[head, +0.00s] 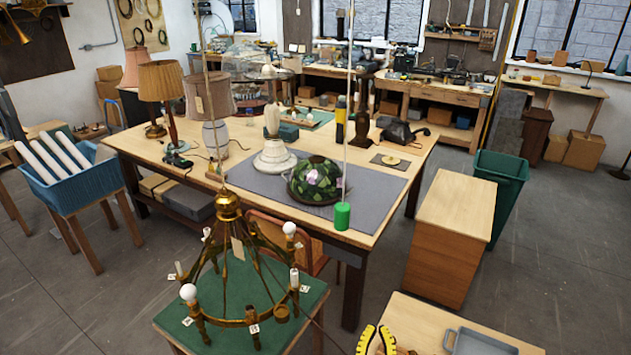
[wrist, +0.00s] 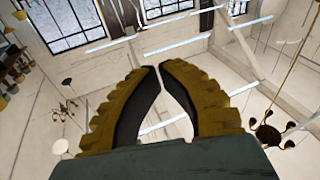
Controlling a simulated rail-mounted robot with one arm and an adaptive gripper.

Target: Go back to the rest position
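My gripper (head: 377,328) is at the bottom edge of the head view, beside a wooden surface, with its yellow ribbed fingers pointing up. In the wrist view my gripper (wrist: 158,66) has its two fingertips almost together, with only a thin gap at the tips and a wider hollow behind them. Nothing is held between them. The wrist view looks up at the ceiling, windows and hanging lamps. The rest of the arm is out of view.
A brass chandelier (head: 228,205) hangs over a green-topped table (head: 305,312) left of my gripper. A grey tray (head: 478,343) lies close on the right. A workbench (head: 365,232) with lamps and a wooden cabinet (head: 455,205) stand beyond. Floor shows between them.

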